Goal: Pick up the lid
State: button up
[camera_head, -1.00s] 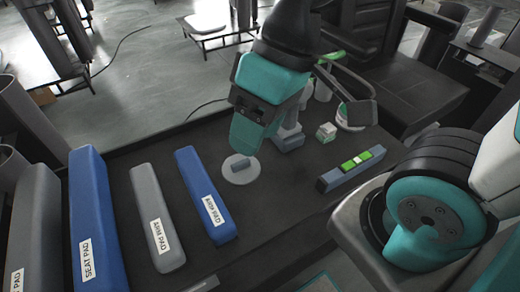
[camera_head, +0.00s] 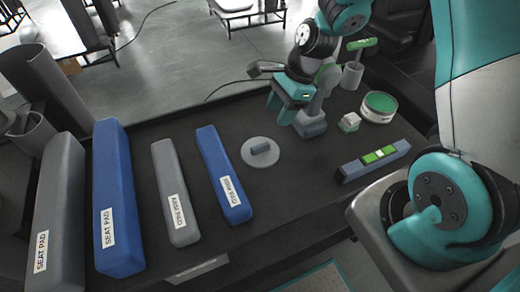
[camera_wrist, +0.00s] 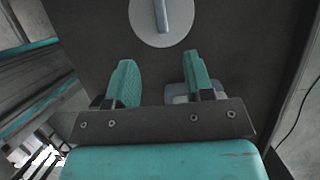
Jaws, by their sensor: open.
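The lid (camera_head: 262,153) is a flat light-grey disc with a blue-grey bar handle on top. It lies on the dark table, right of the short blue pad. In the wrist view the lid (camera_wrist: 160,30) shows at the top edge, partly cut off, its handle pointing toward the gap between my fingers. My gripper (camera_head: 279,110) is open and empty, just behind and to the right of the lid, apart from it. In the wrist view my gripper's (camera_wrist: 157,62) two teal fingers stand well apart, short of the lid.
Short blue (camera_head: 224,175) and grey (camera_head: 175,190) pads lie left of the lid, with longer seat pads beyond. A grey block (camera_head: 310,124) stands close to my gripper. A small box (camera_head: 350,122), a green-topped round container (camera_head: 379,107) and a level-like bar (camera_head: 376,160) are to the right.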

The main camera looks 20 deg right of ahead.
send_over(261, 145)
jog(key=d, duration=0.2)
jog(key=f, duration=0.5)
jog(key=shift+s+d+f, duration=0.1)
jog(key=shift+d+f, duration=0.1)
jog(key=shift+f, duration=0.2)
jog(key=shift+a+p+x, duration=0.2)
jog(key=shift+p+x, duration=0.6)
jog(key=shift+x, duration=1.85)
jog(key=shift+r, duration=0.15)
grip_shut()
